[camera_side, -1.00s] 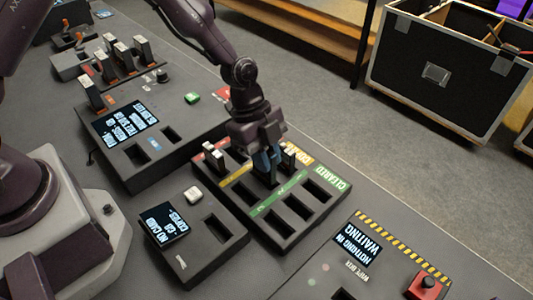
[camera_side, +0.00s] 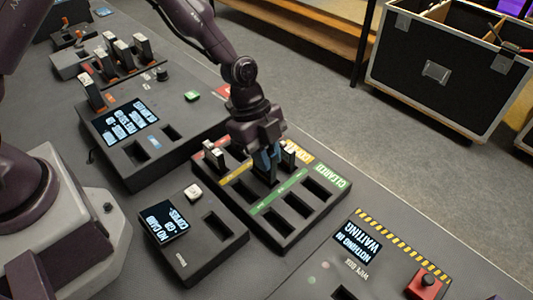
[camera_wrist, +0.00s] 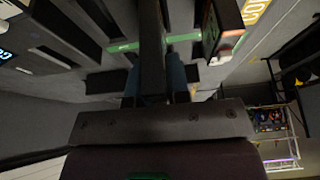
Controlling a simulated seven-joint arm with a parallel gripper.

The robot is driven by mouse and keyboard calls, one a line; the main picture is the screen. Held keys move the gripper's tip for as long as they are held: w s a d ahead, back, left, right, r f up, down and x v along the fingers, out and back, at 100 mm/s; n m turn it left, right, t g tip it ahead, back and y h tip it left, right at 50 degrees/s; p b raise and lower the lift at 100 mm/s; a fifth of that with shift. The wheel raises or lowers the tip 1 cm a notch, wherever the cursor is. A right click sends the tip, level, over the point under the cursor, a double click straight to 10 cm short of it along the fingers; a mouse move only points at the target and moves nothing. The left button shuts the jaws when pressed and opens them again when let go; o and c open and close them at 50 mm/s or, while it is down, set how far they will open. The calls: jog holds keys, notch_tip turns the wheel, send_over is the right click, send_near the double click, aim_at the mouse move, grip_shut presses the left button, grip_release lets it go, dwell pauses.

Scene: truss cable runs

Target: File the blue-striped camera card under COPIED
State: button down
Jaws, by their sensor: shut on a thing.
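My gripper (camera_side: 268,165) is over the sorting tray (camera_side: 283,243), with its blue fingers shut on a dark card. In the wrist view the dark card (camera_wrist: 151,55) stands between my fingers (camera_wrist: 154,88). Its stripe does not show, so I cannot tell its colour. The card is at the tray's middle part, near the yellow strip (camera_side: 236,174) and the green CLEARED strip (camera_side: 278,193). I cannot tell whether its lower end is in a slot. The COPIED label is partly hidden by my arm and another card (camera_side: 289,153).
Another upright card (camera_side: 213,153) stands at the tray's left. The CLEARED slots (camera_side: 299,206) are empty. A reader reading NO CARD (camera_side: 168,221), a screened console (camera_side: 125,122), a card rack (camera_side: 108,68) and a box with a red button (camera_side: 424,284) surround the tray.

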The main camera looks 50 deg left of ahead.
jog(key=shift+f, duration=1.55)
dwell(1.6)
jog(key=c, duration=0.7)
grip_release()
jog(key=shift+r, duration=3.8)
